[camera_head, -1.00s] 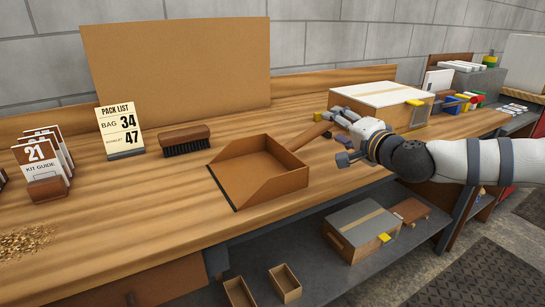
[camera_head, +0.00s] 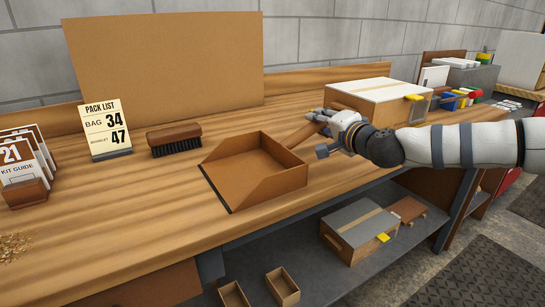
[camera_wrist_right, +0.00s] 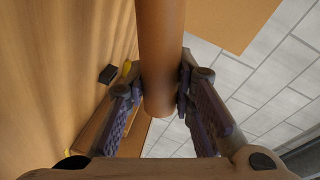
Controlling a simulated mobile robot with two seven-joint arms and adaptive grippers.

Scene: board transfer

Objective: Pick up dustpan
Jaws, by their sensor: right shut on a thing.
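The brown dustpan (camera_head: 250,168) sits on the wooden workbench, its open edge with a dark strip facing left and its handle (camera_head: 305,133) pointing right. My right gripper (camera_head: 324,133) is at the handle. In the right wrist view the handle (camera_wrist_right: 161,60) runs between the two fingers of my right gripper (camera_wrist_right: 160,90), which are shut on it near its end. From the head view I cannot tell whether the pan is clear of the bench. My left gripper is not in view.
A dark-bristled brush (camera_head: 174,139) and a pack list sign (camera_head: 105,130) stand left of the dustpan. A white-topped box (camera_head: 378,98) is close behind my right gripper. Kit guide cards (camera_head: 24,165) stand at the far left.

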